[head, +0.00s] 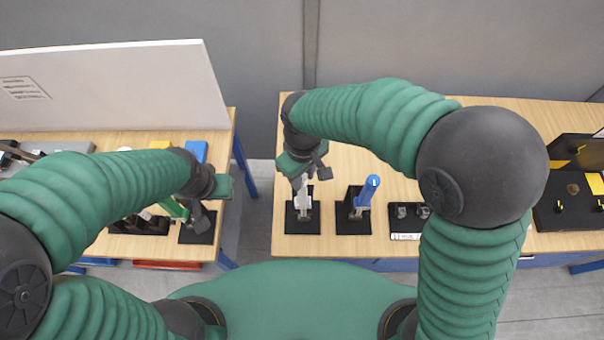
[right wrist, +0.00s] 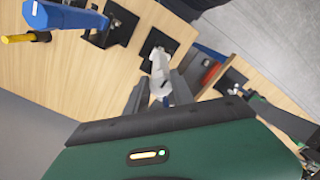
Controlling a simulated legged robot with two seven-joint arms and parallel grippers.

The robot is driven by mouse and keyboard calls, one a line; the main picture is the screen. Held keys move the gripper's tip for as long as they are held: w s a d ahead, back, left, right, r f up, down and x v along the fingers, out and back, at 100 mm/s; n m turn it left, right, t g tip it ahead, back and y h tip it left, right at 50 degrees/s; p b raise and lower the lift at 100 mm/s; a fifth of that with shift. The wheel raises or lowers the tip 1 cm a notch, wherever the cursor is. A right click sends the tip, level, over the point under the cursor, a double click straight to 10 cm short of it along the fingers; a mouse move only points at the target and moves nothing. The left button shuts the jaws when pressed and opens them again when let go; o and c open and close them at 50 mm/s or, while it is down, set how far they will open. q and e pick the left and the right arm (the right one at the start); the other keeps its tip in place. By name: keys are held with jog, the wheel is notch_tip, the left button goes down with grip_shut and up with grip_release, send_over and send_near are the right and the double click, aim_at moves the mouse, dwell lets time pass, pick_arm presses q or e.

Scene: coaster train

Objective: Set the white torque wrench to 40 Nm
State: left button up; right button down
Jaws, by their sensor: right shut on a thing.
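The white torque wrench (head: 303,201) stands upright in a black holder (head: 290,219) near the front left of the right-hand table. My right gripper (head: 305,176) is at its upper part, and its jaws are shut on it. In the right wrist view the white wrench (right wrist: 158,66) lies between the two fingers of my right gripper (right wrist: 161,90). Any scale or setting on the wrench is too small to read. My left gripper (head: 201,214) is over the left table, beside a green tool (head: 173,207); its jaw opening is unclear.
A blue wrench (head: 367,190) stands in a black holder just right of the white one; it also shows in the right wrist view (right wrist: 62,17). A black fixture (head: 407,222) lies further right. A black and yellow rack (head: 572,205) stands at far right. A gap separates the tables.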

jog(key=shift+m, duration=0.4)
jog(key=shift+a+r+m, duration=0.1)
jog(key=shift+m, duration=0.4)
dwell(0.7)
jog(key=c, duration=1.1)
grip_release()
jog(key=shift+r, duration=0.3)
notch_tip(320, 180, up, 16)
jog(key=b, duration=0.3)
